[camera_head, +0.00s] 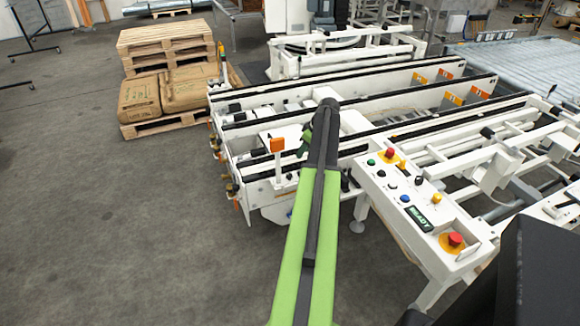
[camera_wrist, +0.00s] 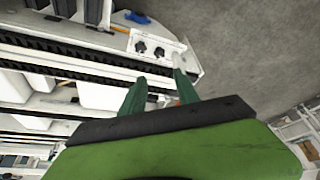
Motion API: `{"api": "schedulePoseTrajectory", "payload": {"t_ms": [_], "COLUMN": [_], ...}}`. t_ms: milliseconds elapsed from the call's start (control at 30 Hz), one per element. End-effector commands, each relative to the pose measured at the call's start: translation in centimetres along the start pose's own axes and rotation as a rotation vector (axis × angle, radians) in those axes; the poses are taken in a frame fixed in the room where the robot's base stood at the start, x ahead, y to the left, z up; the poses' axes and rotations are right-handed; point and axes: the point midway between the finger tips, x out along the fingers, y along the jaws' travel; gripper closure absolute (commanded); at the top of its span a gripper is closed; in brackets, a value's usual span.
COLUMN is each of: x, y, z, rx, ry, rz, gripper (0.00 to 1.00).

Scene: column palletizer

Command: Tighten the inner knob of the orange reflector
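The orange reflector (camera_head: 277,145) stands on a short white post at the near left end of the white conveyor frame. My gripper (camera_head: 306,140) is just right of it in the head view, partly hidden by my arm. In the wrist view, two black knobs sit side by side on a white plate, a left knob (camera_wrist: 140,47) and a right knob (camera_wrist: 158,51). They lie beyond the tips of my gripper (camera_wrist: 160,76), whose two green fingers are apart with nothing between them. I cannot tell which knob is the inner one. In that view the reflector is mostly hidden.
Black-edged conveyor rails (camera_head: 385,90) run behind my gripper. A control panel (camera_head: 420,205) with coloured buttons stands at the right. A pallet with brown sacks (camera_head: 165,93) stands at the back left. The grey floor (camera_head: 120,240) at the left is clear.

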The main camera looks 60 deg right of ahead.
Motion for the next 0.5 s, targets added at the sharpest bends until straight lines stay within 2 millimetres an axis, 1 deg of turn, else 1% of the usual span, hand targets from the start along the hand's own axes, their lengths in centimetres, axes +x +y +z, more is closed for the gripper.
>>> {"api": "schedulePoseTrajectory", "payload": {"t_ms": [33, 133, 267, 367, 500], "x": [-0.1, 0.1, 1.1, 2.5, 5.3], "y": [0.2, 0.2, 0.2, 0.2, 0.2], "z": [0.2, 0.3, 0.4, 0.5, 0.6], "rx": [-0.001, -0.001, -0.001, 0.000, -0.001], "ry": [0.002, 0.001, 0.001, 0.000, 0.000], "rz": [0.001, 0.002, 0.001, 0.001, 0.001], "gripper": [0.63, 0.63, 0.63, 0.63, 0.63]}}
